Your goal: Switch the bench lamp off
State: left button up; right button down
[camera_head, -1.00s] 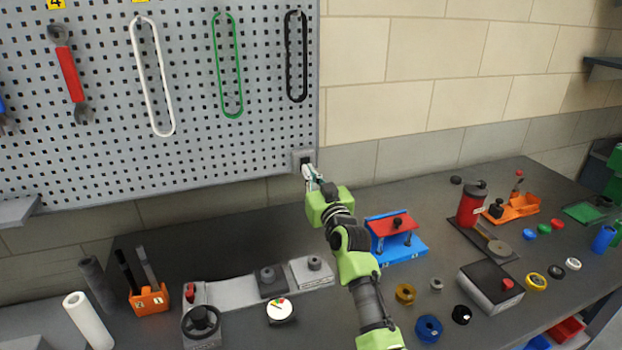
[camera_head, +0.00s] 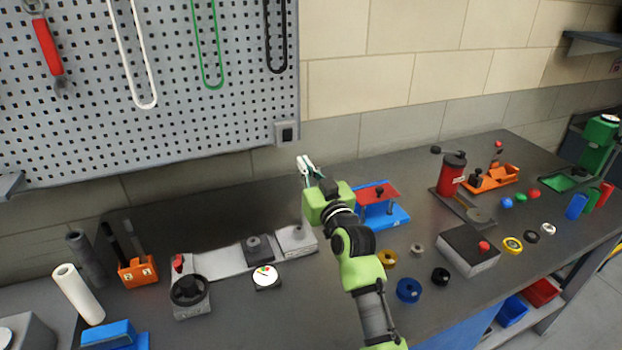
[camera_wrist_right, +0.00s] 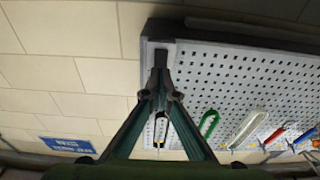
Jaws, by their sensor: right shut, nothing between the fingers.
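A small grey switch plate with a dark rocker (camera_head: 286,133) sits at the lower right corner of the pegboard. Its rocker position is too small to read. No lamp is visible in these views. My right gripper (camera_head: 305,162) is shut and empty, just below and right of the switch in the head view, apart from it in the picture. In the right wrist view the shut fingertips (camera_wrist_right: 157,85) point toward the pegboard corner, where the grey switch plate (camera_wrist_right: 158,44) is partly covered by the fingers. My left gripper is out of view.
The pegboard (camera_head: 150,110) carries a red-handled tool and several loops. The bench below holds a blue and red fixture (camera_head: 382,212) beside my right arm, a black box with a red button (camera_head: 468,250), a red canister (camera_head: 452,174) and several coloured rings.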

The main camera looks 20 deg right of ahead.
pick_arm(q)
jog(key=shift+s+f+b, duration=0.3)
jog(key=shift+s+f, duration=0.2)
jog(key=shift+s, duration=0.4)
pick_arm(e)
jog(key=s, duration=0.4)
jog(key=shift+s, duration=0.1)
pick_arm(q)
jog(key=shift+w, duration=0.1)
pick_arm(e)
jog(key=shift+f, duration=0.1)
